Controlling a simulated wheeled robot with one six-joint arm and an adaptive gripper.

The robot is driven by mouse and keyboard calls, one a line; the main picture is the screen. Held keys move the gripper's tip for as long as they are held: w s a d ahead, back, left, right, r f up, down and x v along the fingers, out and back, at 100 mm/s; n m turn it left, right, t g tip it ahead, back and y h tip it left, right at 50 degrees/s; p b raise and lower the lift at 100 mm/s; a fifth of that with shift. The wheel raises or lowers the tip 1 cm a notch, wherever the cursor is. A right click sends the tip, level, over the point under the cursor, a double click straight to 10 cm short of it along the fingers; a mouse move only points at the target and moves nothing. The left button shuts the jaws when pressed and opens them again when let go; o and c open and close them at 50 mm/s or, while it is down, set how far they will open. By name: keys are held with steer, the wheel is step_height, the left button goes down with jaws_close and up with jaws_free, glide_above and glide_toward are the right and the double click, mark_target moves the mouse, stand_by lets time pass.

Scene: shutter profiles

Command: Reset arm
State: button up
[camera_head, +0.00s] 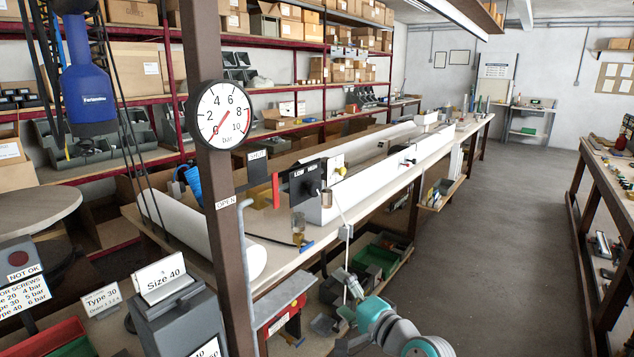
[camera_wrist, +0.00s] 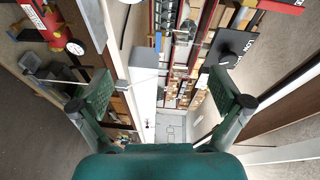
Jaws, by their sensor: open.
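My arm (camera_head: 376,318) is at the lower middle of the head view, in front of the workbench and low beside its front edge. In the wrist view my gripper (camera_wrist: 160,97) has two green finger pads standing wide apart with nothing between them. The gap looks out along the workbench and shelving, which appear turned on their side. I cannot make out the fingertips clearly in the head view. Nothing is held.
The long workbench (camera_head: 285,238) carries white profiles (camera_head: 392,170) and a black LOW/HIGH switch panel (camera_head: 304,182). A brown post with a pressure gauge (camera_head: 223,114) stands at left. A Size 40 box (camera_head: 168,311) is lower left. Open floor (camera_head: 489,255) lies right, before another bench (camera_head: 603,200).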

steer(key=s+d+f+t+h, duration=0.1)
steer(key=s+d+f+h, duration=0.25)
steer(key=s+f, duration=0.6)
steer(key=s+d+f+h, duration=0.3)
steer(key=s+d+f, duration=0.1)
steer(key=s+f, duration=0.6)
steer(key=s+d+f+n+h, duration=0.1)
steer(key=s+d+f+n, duration=0.1)
steer(key=s, duration=0.6)
steer(key=s+d+f+n+h, duration=0.1)
steer(key=s+d+f, duration=0.15)
steer(key=s, duration=0.55)
steer(key=s+r+n+h, duration=0.1)
steer(key=s+r+n, duration=0.2)
steer(key=s, duration=0.7)
steer(key=s+d+r+n, duration=0.1)
steer(key=s+r+n, duration=0.2)
steer(key=s, duration=0.7)
steer(key=shift+r+n+h, duration=0.3)
steer(key=shift+r+h, duration=0.05)
steer(key=shift+r, duration=0.3)
